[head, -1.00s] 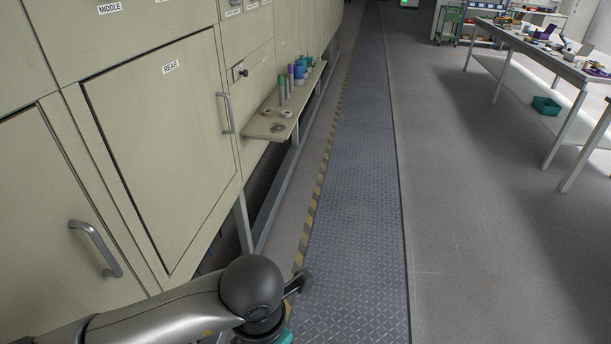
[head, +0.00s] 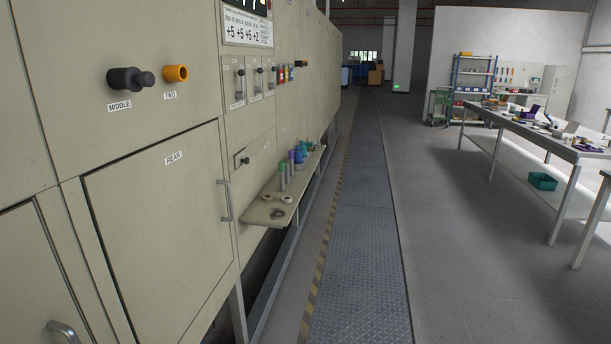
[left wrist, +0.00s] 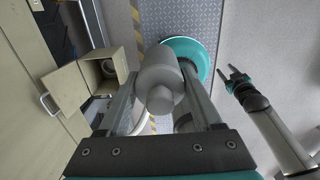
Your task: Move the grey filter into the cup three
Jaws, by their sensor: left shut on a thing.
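The grey filter (left wrist: 160,77), a cylinder with a narrower stub at the near end, shows in the left wrist view. My left gripper (left wrist: 160,95) is shut on it, one finger on each side. In the head view my left gripper is out of frame. My right gripper (left wrist: 230,78) shows at the right of the left wrist view, apart from the filter; its fingers look spread and empty. On the furnace front, an orange ring-shaped cup (head: 176,73) sits above the label TWO. A dark knobbed piece (head: 130,79) sits above MIDDLE. I cannot make out a cup labelled three.
A shelf (head: 262,213) on the furnace holds several coloured cylinders (head: 298,156) and small rings. The REAR door (head: 160,220) looks shut. In the left wrist view a box-like opening (left wrist: 97,72) holds something round. The walkway (head: 362,220) is clear; a worktable (head: 545,138) stands right.

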